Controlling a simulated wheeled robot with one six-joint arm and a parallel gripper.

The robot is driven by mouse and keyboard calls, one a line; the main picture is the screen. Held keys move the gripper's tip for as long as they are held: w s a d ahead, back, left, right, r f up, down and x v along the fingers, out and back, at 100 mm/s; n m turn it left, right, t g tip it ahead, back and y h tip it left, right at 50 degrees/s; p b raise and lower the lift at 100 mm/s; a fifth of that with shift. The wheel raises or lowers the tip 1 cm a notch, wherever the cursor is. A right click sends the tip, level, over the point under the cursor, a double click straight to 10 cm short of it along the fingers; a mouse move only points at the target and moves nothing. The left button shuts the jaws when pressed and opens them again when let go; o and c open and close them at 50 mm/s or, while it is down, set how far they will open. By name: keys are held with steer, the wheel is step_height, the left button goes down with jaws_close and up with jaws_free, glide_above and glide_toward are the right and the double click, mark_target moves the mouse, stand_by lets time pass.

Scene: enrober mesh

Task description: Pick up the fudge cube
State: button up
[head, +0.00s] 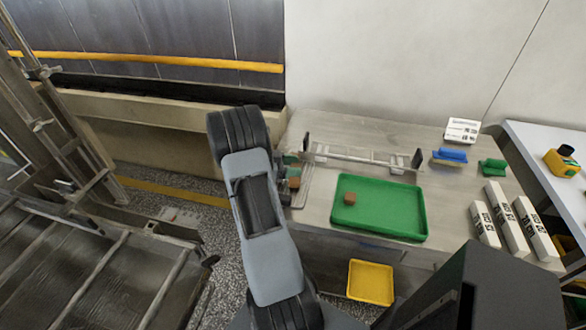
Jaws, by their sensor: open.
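A brown fudge cube (349,198) sits in the left part of a green tray (400,232) on the steel table. A second brown cube (293,183) shows at the table's left end, on or beside a grey wire mesh (300,196). My arm rises from the bottom and hides part of that end. My gripper (284,172) shows only in small dark parts beside my arm, close to the second cube. It is open, with no cube seen held; whether it touches that cube cannot be told.
A clear rail with dark end plates (360,158) stands behind the tray. Blue (450,155) and green (492,167) blocks, a white label card (462,130) and white labelled boxes (508,220) lie right. A yellow bin (370,283) is below the table's front edge.

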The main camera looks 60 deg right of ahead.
steer(key=shift+s+f, duration=0.1)
steer(key=shift+f, duration=0.05)
steer(key=shift+c, duration=0.2)
steer(key=c, duration=0.6)
